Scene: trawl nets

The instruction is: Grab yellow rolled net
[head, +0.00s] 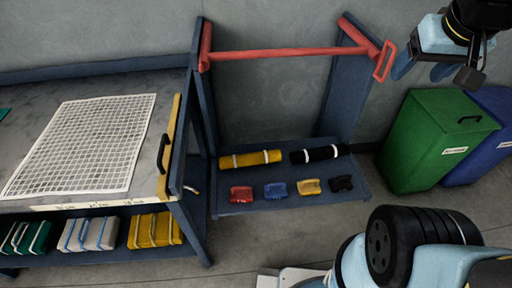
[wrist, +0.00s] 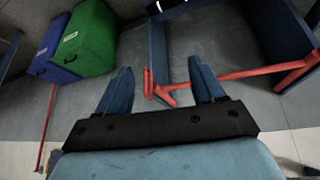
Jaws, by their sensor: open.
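The yellow rolled net (head: 250,159) lies on the low blue shelf of the rack in the head view, left of a black rolled net (head: 320,154). White bands wrap around it. My gripper (head: 423,72) is at the upper right of the head view, well apart from the yellow roll and higher up. In the wrist view my gripper (wrist: 160,92) shows two blue fingers spread apart with nothing between them. The yellow roll does not show clearly in the wrist view.
A red bar (head: 290,53) with a handle crosses the rack above the shelf. Small red, blue, yellow and black items line the shelf front. Green (head: 436,140) and blue bins stand right. A workbench with a white grid net (head: 85,145) stands left.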

